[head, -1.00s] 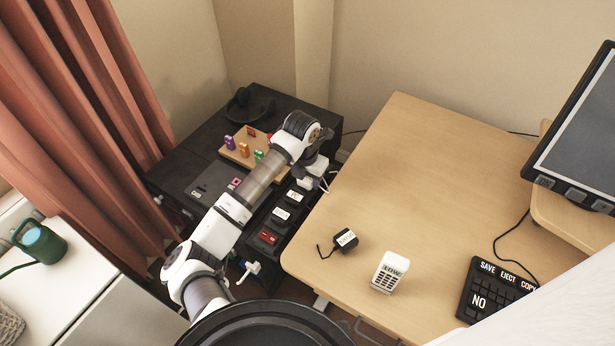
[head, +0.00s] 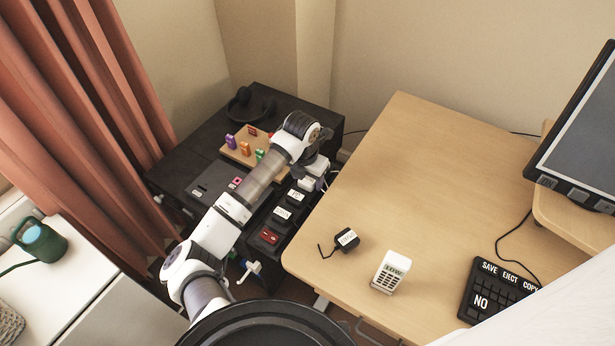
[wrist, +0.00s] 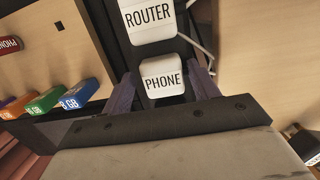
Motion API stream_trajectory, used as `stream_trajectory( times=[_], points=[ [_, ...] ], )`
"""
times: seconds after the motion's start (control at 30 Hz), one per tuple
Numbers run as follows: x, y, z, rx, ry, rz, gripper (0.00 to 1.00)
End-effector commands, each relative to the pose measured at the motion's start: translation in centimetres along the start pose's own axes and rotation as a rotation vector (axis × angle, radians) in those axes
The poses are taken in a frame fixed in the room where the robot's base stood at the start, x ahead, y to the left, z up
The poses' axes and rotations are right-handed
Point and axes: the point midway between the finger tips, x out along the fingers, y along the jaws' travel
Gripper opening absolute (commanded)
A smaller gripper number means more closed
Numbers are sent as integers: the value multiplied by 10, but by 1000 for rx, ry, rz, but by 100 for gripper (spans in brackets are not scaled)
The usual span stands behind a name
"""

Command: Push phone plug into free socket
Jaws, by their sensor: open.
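The white phone plug, labelled PHONE (wrist: 162,78), sits between the two fingers of my gripper (wrist: 162,92) in the wrist view. The fingers are open, one on each side of it. I cannot tell whether they touch it or how deep it sits in a socket. A white plug labelled ROUTER (wrist: 150,20) is just beyond it. In the head view my gripper (head: 318,182) is at the far end of the dark power strip (head: 259,250), which carries a row of labelled plugs and a red switch (head: 269,236). The arm partly hides the strip; I cannot make out a free socket.
The wooden desk (head: 400,170) lies right of the strip, with a black labelled plug (head: 347,239) and a white calculator-like block (head: 391,272). A white piece (head: 251,268) is near the strip's front end.

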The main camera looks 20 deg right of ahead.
Motion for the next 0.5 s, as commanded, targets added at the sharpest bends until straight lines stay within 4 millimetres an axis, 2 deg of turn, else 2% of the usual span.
stream_trajectory(
  times=[0.03, 0.33, 0.5],
  points=[
    [4, -6, -1, 8, 6, -10, 67],
    [4, -8, -1, 11, 7, -13, 67],
    [-11, -6, 0, 10, 3, -8, 67]
  ],
)
